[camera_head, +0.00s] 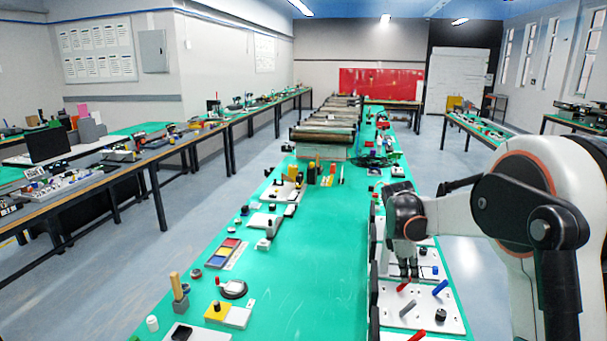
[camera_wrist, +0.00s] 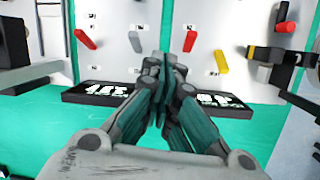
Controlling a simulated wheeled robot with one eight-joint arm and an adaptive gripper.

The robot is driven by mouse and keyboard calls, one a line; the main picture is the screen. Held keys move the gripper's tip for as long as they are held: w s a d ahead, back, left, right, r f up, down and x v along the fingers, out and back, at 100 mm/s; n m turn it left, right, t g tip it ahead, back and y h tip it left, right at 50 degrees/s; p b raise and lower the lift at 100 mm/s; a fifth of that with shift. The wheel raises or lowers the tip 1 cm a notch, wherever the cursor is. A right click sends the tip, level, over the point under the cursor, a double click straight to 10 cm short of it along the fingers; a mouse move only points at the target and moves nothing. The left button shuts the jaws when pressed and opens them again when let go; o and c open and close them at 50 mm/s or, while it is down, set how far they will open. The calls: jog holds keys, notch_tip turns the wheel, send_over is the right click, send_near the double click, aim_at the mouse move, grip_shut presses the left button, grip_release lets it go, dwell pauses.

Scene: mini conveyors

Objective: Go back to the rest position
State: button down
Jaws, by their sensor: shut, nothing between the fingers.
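My gripper (camera_head: 408,270) is at the right side of the green table, pointing down above the white panels. In the wrist view my gripper (camera_wrist: 160,62) is shut, its fingertips together with nothing between them. Below it a white panel (camera_head: 393,316) carries a red lever (camera_head: 404,284), a blue lever (camera_head: 440,287) and a dark knob (camera_head: 440,315). In the wrist view a red lever (camera_wrist: 85,39), another red lever (camera_wrist: 190,40) and a yellow lever (camera_wrist: 221,61) stand on white panels around the fingertips. Whether the fingertips touch anything I cannot tell.
The green table (camera_head: 315,260) is clear along its middle. Its left side holds a coloured block tray (camera_head: 227,251), a yellow-and-white box (camera_head: 227,314) and several small devices. A roller conveyor (camera_head: 322,135) stands farther back. Dark label plates (camera_wrist: 97,94) edge the panels.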

jog(key=s+a+r+m+t+y, duration=0.1)
jog(key=s+a+r+m+t, duration=0.15)
jog(key=s+r, duration=0.5)
jog(key=s+a+r+m+t+y, duration=0.1)
jog(key=s+a+r+m, duration=0.3)
jog(key=s, duration=0.6)
jog(key=s+a+f+m+t, duration=0.1)
jog(key=s+m, duration=0.2)
jog(key=s, duration=0.4)
jog(key=s+a+f+m+t+y, duration=0.1)
jog(key=s+m, duration=0.3)
jog(key=s, duration=0.4)
jog(key=shift+s+a+t, duration=0.3)
jog(key=shift+t, duration=0.45)
